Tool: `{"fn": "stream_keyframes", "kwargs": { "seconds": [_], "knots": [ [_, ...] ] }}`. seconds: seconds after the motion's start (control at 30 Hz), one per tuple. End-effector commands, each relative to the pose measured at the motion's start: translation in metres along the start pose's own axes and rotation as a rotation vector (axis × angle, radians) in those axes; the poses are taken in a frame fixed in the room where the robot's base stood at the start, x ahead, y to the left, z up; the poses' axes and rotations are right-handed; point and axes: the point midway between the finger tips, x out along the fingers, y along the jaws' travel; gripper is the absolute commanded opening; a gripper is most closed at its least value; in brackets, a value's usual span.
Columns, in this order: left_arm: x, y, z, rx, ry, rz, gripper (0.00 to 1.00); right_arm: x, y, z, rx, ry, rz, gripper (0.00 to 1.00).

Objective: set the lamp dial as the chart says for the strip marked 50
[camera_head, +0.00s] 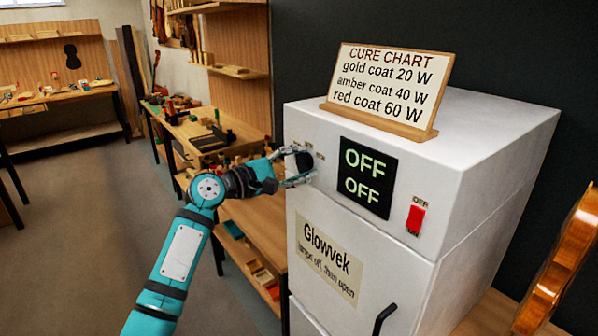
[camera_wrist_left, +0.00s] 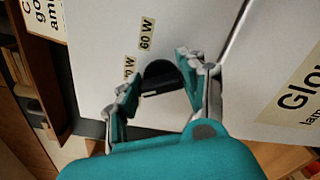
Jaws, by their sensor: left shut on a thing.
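The black lamp dial (camera_head: 304,161) is on the front of the white cabinet (camera_head: 465,150), left of a dark display (camera_head: 367,178) reading OFF twice. My left gripper (camera_head: 296,179) is shut on the dial. In the left wrist view the dial (camera_wrist_left: 162,76) sits between the two fingers (camera_wrist_left: 160,82), with a 60 W label beside it and another label partly hidden. The cure chart (camera_head: 387,85) on top of the cabinet reads gold coat 20 W, amber coat 40 W, red coat 60 W. I see no strip marked 50. My right gripper is out of view.
A red switch (camera_head: 415,219) with OFF above it is right of the display. The cabinet door carries a Glowvek label (camera_head: 329,259) about lamps off, then open, and a black handle (camera_head: 384,318). A violin body (camera_head: 560,262) stands at the right. Cluttered benches are behind my left arm.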

Motion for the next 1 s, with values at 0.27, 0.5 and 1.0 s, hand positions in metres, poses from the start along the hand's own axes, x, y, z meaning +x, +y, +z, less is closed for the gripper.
{"fn": "stream_keyframes", "kwargs": {
  "seconds": [0.27,0.5,1.0],
  "knots": [
    [0.000,-0.006,-0.003,0.266,0.000,-0.002,0.09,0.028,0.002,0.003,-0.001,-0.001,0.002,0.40],
    [0.000,-0.008,-0.003,0.495,0.000,-0.003,0.09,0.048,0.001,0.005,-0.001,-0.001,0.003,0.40],
    [0.000,-0.009,-0.005,0.968,0.000,-0.004,0.09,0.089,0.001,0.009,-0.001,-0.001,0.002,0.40]
  ]
}}
